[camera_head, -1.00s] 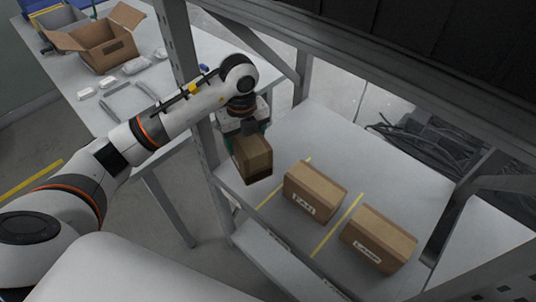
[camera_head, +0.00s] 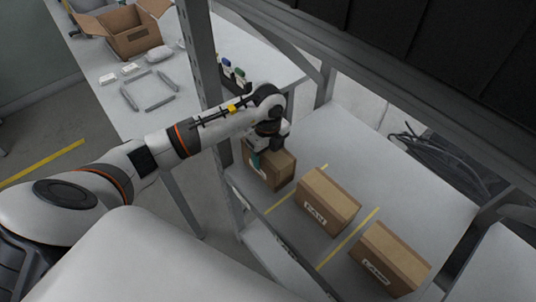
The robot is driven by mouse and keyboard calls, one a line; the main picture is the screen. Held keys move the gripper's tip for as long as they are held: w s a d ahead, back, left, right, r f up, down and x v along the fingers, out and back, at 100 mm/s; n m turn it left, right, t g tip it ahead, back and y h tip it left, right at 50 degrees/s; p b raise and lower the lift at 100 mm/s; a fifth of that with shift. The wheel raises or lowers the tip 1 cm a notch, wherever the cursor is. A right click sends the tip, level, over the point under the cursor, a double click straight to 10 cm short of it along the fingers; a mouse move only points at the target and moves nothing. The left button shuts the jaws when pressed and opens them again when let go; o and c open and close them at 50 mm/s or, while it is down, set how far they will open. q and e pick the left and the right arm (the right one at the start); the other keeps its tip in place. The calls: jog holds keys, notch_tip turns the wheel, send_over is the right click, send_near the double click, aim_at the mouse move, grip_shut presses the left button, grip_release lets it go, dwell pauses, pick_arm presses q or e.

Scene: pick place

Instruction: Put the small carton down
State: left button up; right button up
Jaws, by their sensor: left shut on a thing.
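The small carton (camera_head: 281,172) is a brown cardboard box at the left end of the grey shelf, left of the first yellow line. My left gripper (camera_head: 262,157) is shut on the small carton from above and behind, and partly covers it. The carton is upright and low over the shelf; I cannot tell for certain whether its base touches the surface. My right gripper is not in view.
Two labelled brown cartons, a middle one (camera_head: 328,200) and a right one (camera_head: 390,258), stand on the shelf (camera_head: 385,170), parted by yellow lines. A grey upright post (camera_head: 205,75) stands left. Behind it, a white table (camera_head: 190,92) holds an open box (camera_head: 128,32).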

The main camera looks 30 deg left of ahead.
pick_arm(q)
jog(key=shift+f, duration=0.4)
jog(key=shift+f, duration=0.2)
jog(key=o, duration=1.3)
jog(key=shift+r, duration=0.1)
notch_tip(320, 180, up, 12)
jog(key=shift+r+b, duration=0.1)
jog(key=shift+b, duration=0.2)
